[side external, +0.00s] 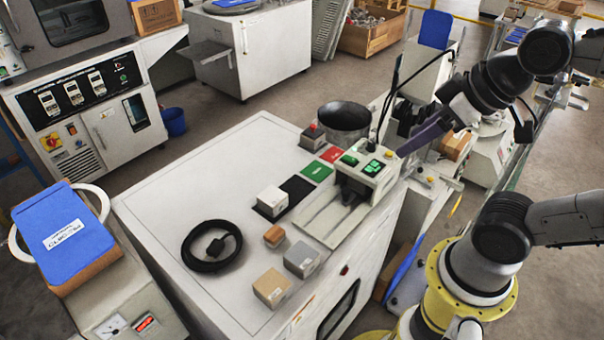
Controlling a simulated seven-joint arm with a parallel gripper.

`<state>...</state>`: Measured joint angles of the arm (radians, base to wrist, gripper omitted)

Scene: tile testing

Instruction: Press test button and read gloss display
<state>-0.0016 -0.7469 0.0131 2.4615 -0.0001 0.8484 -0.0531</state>
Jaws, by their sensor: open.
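The gloss meter (366,175) is a pale box with a dark lower part, standing near the right edge of the white bench top. A green test button (349,160) is on its top left. A lit green gloss display (373,168) is on its top right; its digits are too small to read. My gripper (404,149) reaches in from the upper right, its purple-grey end close to the meter's right side. I cannot tell whether it touches the meter. Its fingertips are small and partly unclear in this view, but it is open, and nothing shows in it.
The white bench (160,215) holds a coiled black cable (211,246), a white block (272,200) on a black mat, a grey block (302,259) and a tan block (272,288). Green (317,171) and red (332,154) tiles and a dark round bowl (344,121) lie behind. The bench's left part is clear.

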